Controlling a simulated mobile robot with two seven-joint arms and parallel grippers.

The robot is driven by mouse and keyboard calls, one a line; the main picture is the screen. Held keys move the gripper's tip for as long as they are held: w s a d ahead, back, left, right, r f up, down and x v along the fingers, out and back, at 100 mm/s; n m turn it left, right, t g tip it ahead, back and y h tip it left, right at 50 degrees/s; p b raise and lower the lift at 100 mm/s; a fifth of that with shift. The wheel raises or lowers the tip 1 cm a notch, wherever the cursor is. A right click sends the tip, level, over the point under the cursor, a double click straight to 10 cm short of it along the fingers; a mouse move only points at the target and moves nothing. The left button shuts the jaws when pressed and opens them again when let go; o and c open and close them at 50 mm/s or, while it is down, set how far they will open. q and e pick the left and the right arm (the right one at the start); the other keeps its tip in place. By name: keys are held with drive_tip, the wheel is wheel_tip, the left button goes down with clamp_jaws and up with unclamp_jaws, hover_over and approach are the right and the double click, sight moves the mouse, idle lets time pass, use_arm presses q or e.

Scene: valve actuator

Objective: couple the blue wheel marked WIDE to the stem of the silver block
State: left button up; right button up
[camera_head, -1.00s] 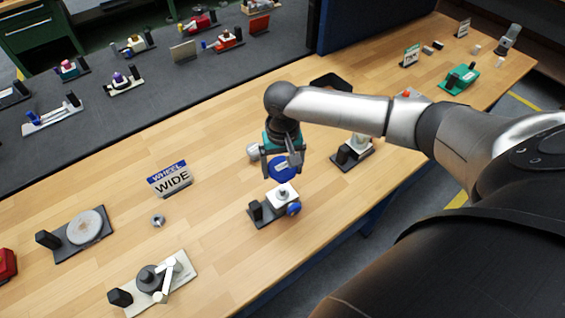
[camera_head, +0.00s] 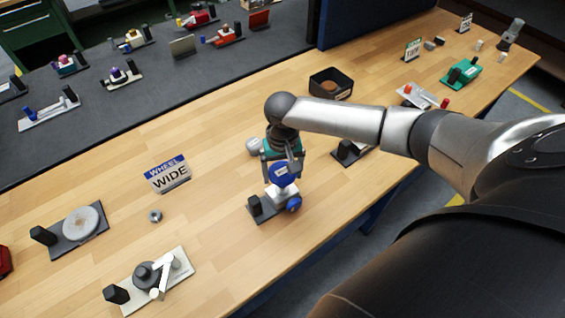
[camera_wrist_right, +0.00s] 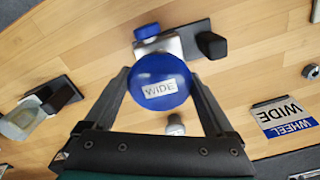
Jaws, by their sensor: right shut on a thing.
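The blue wheel (camera_head: 284,175) carries a white WIDE label, readable in the right wrist view (camera_wrist_right: 160,82). My right gripper (camera_head: 283,167) is shut on it, with one finger on each side of the rim. The silver block (camera_head: 283,194) sits on a dark base plate just below the wheel; its edge shows behind the wheel in the wrist view (camera_wrist_right: 170,46). The wheel hides the block's stem. I cannot tell whether the wheel touches the stem. My left gripper is not in view.
A black post (camera_head: 254,205) and a blue knob (camera_head: 294,204) flank the silver block. A WHEEL WIDE sign (camera_head: 168,174) and a small metal ring (camera_head: 155,216) stand to the left. A dark-based fixture (camera_head: 349,152) is close on the right. Bare wood lies between.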

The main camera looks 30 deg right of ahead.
idle(0.3)
drive_tip(key=shift+p, duration=0.55)
idle(0.3)
drive_tip(key=shift+p, duration=0.4)
idle(0.5)
drive_tip(key=shift+p, duration=0.45)
drive_tip(key=shift+f+b, duration=0.75)
drive_tip(key=shift+f, duration=0.9)
drive_tip(key=o, duration=1.2)
drive_tip(key=shift+c, duration=0.2)
